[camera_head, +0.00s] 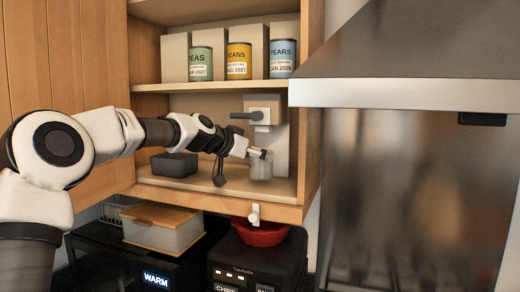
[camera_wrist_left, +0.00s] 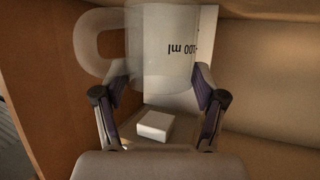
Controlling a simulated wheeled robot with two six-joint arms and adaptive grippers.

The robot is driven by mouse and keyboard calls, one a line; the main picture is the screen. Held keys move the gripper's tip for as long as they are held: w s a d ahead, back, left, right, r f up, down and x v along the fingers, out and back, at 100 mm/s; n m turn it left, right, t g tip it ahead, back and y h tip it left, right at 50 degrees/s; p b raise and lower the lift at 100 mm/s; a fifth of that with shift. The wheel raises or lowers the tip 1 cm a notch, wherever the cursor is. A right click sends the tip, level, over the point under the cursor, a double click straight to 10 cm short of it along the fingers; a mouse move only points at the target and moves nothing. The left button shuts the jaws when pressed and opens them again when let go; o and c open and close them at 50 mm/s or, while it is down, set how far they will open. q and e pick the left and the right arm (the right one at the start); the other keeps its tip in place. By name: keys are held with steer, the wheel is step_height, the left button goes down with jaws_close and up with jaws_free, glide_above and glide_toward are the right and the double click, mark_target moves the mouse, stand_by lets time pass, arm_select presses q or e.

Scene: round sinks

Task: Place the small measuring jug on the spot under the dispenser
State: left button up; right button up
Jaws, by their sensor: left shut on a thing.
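The small measuring jug (camera_head: 261,168) is clear and stands at the right of the lower cupboard shelf, below the dispenser (camera_head: 263,109) with its dark lever. In the left wrist view the translucent jug (camera_wrist_left: 160,45) shows its handle at left and an upside-down "100 ml" mark. My left gripper (camera_head: 259,154) is shut on the jug near its upper part; the fingers (camera_wrist_left: 159,100) lie on either side of it in the wrist view. The jug's base looks at or very close to the shelf; I cannot tell if it touches. The spot beneath is hidden. My right gripper is not in view.
A dark square bin (camera_head: 175,165) sits left on the same shelf. Several cans, including the beans can (camera_head: 239,61), stand on the shelf above. The cupboard side wall (camera_head: 311,100) is close on the right. Below are a lidded box (camera_head: 163,229) and a red bowl (camera_head: 262,235).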

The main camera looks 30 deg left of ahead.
arm_select(q)
steer(key=shift+x, duration=1.2)
steer(key=shift+f, duration=0.35)
steer(key=shift+s+a, duration=0.15)
steer(key=shift+s, duration=0.3)
steer(key=o, duration=1)
steer(key=shift+o, duration=0.9)
steer(key=shift+w+f, duration=0.1)
steer(key=shift+w, duration=0.15)
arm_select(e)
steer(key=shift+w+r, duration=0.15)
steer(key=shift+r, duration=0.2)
